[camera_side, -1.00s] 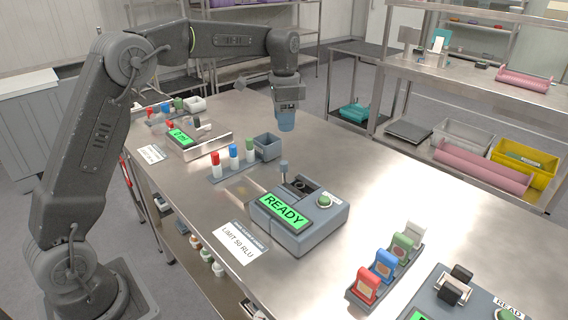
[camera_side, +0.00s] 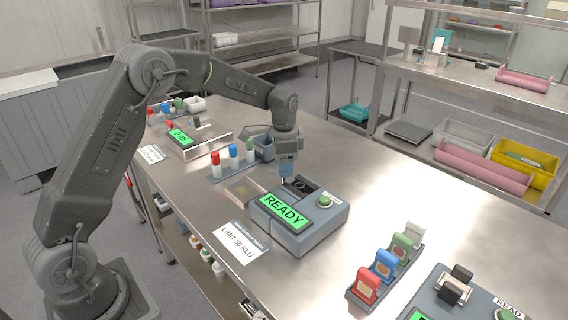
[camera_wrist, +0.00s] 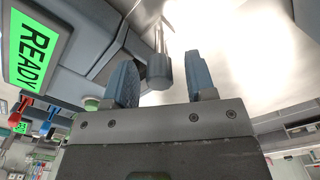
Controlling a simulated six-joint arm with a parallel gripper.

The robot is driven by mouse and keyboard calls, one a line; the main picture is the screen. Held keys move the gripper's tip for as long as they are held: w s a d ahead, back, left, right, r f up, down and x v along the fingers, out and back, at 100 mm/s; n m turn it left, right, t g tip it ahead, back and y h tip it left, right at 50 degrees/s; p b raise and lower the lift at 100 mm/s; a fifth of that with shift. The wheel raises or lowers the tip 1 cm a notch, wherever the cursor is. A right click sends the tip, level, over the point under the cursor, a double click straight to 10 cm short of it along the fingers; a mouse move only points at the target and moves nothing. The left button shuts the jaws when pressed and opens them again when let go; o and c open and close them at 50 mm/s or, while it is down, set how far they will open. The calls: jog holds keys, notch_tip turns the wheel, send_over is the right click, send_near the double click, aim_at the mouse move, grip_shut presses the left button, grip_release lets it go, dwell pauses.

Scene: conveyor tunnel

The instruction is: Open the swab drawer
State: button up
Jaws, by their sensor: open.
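The grey device with the green READY screen (camera_side: 283,208) stands on the steel table. Its drawer top (camera_side: 301,186) is dark with a round opening, at the device's back edge. A blue-grey knob on a metal stem (camera_wrist: 160,68) shows in the wrist view between my fingers, with a gap on both sides. My gripper (camera_side: 287,172) is open and low over the drawer's left end, pointing down; its blue fingers (camera_wrist: 161,78) are on either side of the knob. In the side view the gripper hides the knob. The drawer looks shut.
A row of coloured blocks (camera_side: 385,265) stands to the front right.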

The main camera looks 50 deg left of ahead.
jog(key=shift+c, duration=0.2)
grip_shut()
dwell(0.3)
jog(key=a, duration=0.8)
jog(key=shift+a, duration=0.15)
jog(key=shift+o, duration=0.2)
grip_release()
